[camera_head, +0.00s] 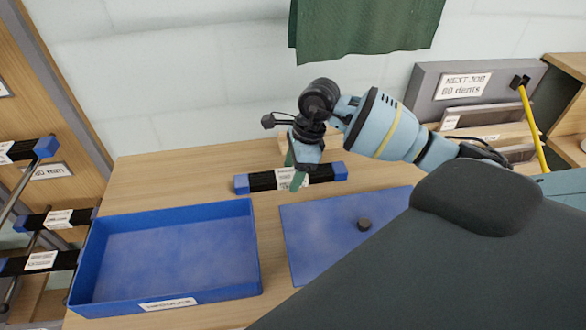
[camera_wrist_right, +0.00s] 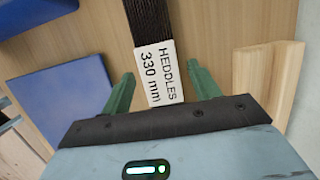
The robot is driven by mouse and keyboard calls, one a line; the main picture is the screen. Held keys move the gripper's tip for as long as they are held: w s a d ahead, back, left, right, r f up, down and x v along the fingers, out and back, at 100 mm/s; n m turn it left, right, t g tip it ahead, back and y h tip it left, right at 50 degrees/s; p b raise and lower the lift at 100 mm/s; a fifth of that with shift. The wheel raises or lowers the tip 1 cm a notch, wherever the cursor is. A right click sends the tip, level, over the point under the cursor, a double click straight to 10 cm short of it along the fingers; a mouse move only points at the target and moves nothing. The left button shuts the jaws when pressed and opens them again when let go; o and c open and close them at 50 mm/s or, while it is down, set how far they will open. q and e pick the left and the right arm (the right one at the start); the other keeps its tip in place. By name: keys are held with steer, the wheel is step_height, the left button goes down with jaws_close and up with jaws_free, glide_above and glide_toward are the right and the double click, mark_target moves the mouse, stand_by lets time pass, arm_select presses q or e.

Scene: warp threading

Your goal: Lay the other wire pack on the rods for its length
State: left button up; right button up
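A wire pack (camera_head: 262,182) with a black middle, blue end blocks and a white label lies on the wooden table. In the right wrist view the pack (camera_wrist_right: 151,22) has a label reading "HEDDLES 330 mm". My right gripper (camera_head: 294,172) is over the pack's middle. Its green fingers (camera_wrist_right: 160,74) are open, one on each side of the label, with gaps between; I cannot tell how far down they reach. At the left edge, a rack with metal rods (camera_head: 15,200) has several similar labelled packs (camera_head: 57,219) across it. My left gripper is not in view.
An empty blue tray (camera_head: 165,250) stands at the front left of the table.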

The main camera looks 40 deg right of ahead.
mark_target(340, 167)
steer(key=shift+r, duration=0.15)
steer(key=shift+s+d+r, duration=0.1)
steer(key=shift+d+r, duration=0.25)
steer(key=shift+r, duration=0.15)
steer(key=s+d+b, duration=0.1)
steer(key=d, duration=0.2)
steer(key=s+d+b, duration=0.1)
steer(key=s+d, duration=0.1)
steer(key=d, duration=0.1)
steer(key=s+d+b, duration=0.1)
steer(key=d, duration=0.2)
steer(key=shift+s+d, duration=0.35)
steer(key=shift+s, duration=0.05)
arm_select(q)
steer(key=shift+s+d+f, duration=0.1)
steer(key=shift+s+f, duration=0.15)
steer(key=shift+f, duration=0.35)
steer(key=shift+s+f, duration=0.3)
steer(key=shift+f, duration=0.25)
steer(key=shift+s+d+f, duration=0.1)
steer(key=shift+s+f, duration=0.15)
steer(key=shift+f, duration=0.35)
arm_select(e)
steer(key=shift+o, duration=0.5)
steer(key=shift+s+d, duration=0.15)
steer(key=shift+d, duration=0.2)
